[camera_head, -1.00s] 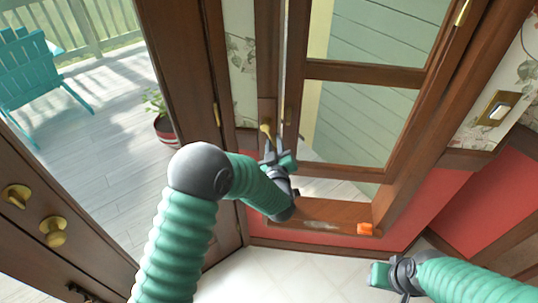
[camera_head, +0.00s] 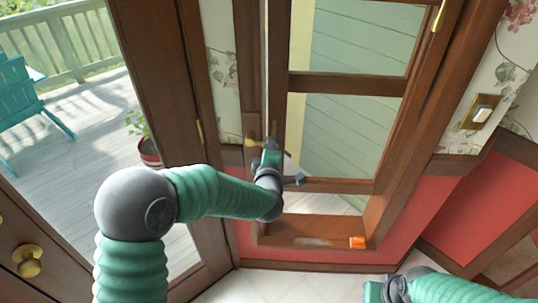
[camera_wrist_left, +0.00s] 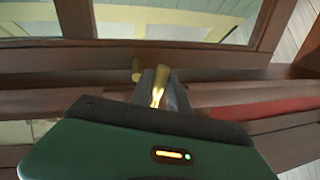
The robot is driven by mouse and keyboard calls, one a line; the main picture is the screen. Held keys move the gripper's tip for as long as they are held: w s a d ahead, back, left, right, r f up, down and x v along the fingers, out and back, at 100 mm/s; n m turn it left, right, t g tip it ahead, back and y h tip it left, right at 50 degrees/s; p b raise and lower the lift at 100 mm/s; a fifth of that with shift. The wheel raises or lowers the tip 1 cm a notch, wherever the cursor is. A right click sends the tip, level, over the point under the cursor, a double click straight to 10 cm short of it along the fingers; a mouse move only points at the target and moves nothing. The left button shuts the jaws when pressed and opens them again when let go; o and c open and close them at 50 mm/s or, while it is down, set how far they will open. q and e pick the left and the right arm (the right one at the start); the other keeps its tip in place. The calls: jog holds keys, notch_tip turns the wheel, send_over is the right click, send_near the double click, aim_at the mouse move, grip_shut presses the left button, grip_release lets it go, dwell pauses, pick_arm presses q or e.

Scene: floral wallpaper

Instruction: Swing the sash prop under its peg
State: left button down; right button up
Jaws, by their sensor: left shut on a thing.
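My left gripper (camera_head: 275,150) is at the left jamb of the window, beside the sash (camera_head: 345,84). It is shut on a brass piece, apparently the sash prop, which shows between the fingers in the left wrist view (camera_wrist_left: 158,86). A small brass stub (camera_wrist_left: 137,70), perhaps the peg, stands just left of the fingers there. In the head view a brass knob end (camera_head: 250,141) shows just left of the gripper. The fingers hide much of the prop. My right gripper (camera_head: 382,291) is low at the bottom edge, away from the window; its jaws are unclear.
A light switch (camera_head: 481,113) is on the right wall. A door with brass knobs (camera_head: 27,260) is at lower left. The deck holds a potted plant (camera_head: 149,151).

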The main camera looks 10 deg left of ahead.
pick_arm(q)
jog(key=shift+r+n+h+b, duration=0.4)
jog(key=shift+r+n+b, duration=0.25)
jog(key=shift+n, duration=0.45)
jog(key=shift+r, duration=0.15)
jog(key=c, duration=1.3)
grip_release()
jog(key=shift+a, duration=0.1)
jog(key=shift+o, duration=0.2)
jog(key=v, duration=1.6)
jog(key=shift+s+p, duration=0.4)
jog(key=shift+p, duration=0.05)
